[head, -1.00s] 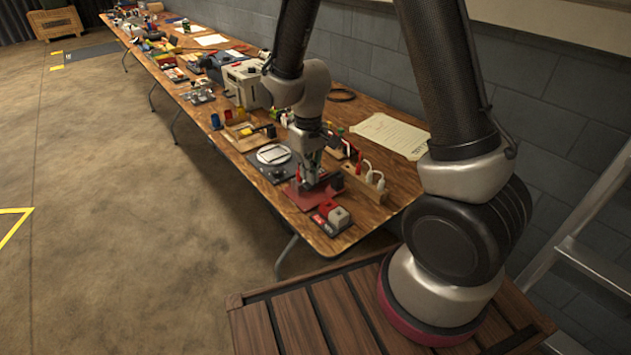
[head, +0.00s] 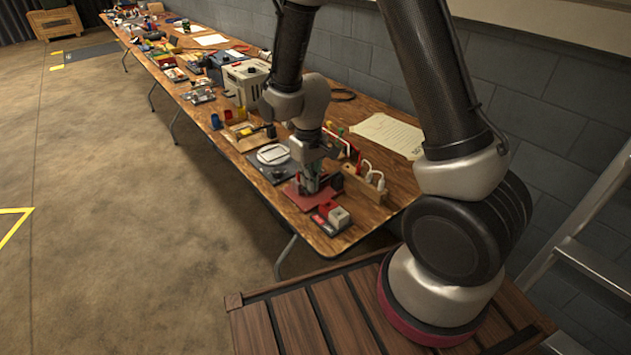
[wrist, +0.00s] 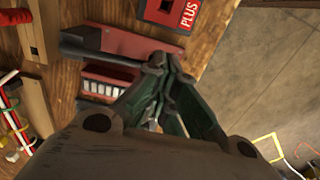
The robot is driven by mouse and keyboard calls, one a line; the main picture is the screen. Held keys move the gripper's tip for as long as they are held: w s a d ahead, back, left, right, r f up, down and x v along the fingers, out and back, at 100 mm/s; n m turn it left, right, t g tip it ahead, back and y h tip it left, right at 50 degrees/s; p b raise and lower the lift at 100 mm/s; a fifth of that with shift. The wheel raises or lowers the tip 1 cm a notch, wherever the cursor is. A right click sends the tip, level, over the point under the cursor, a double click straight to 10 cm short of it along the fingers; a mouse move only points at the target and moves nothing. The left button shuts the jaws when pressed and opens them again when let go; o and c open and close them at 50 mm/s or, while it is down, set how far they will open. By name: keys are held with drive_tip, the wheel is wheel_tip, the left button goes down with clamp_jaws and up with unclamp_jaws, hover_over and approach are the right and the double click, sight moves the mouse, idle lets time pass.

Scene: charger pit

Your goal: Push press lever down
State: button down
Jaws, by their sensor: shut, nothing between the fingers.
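The press stands at the near end of the bench, with a red base plate (head: 296,194) under and around my gripper (head: 312,190). In the wrist view my gripper (wrist: 158,68) has its green fingers shut together with nothing between them. Beside the fingertips is the press's red body (wrist: 135,46), with a dark bar (wrist: 85,45) running along it, which seems to be the press lever. A dark round part (head: 336,182) shows just right of my gripper in the head view. My gripper hides much of the press, and I cannot tell whether the fingertips touch the lever.
A red box marked PLUS (wrist: 178,12) lies near the fingertips. A wooden holder (head: 362,186) with white-topped items stands right of the press. A dark plate (head: 262,167) lies to the left.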

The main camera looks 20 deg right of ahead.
drive_tip(key=shift+f, duration=1.4)
drive_tip(key=shift+r, duration=4.4)
drive_tip(key=shift+s+d, duration=0.15)
drive_tip(key=shift+s, duration=0.2)
drive_tip(key=s+d+r+m+t, duration=0.1)
drive_tip(key=s+d+r+t, duration=0.1)
drive_tip(key=s+d+r, duration=0.5)
drive_tip(key=s+d+r+m+t, duration=0.2)
drive_tip(key=s+d+r, duration=0.5)
drive_tip(key=s+r, duration=0.4)
wheel_tip(320, 180, up, 5)
drive_tip(key=shift+s+d+f+m, duration=0.1)
drive_tip(key=shift+s+d+m, duration=0.05)
drive_tip(key=shift+d+m, duration=0.15)
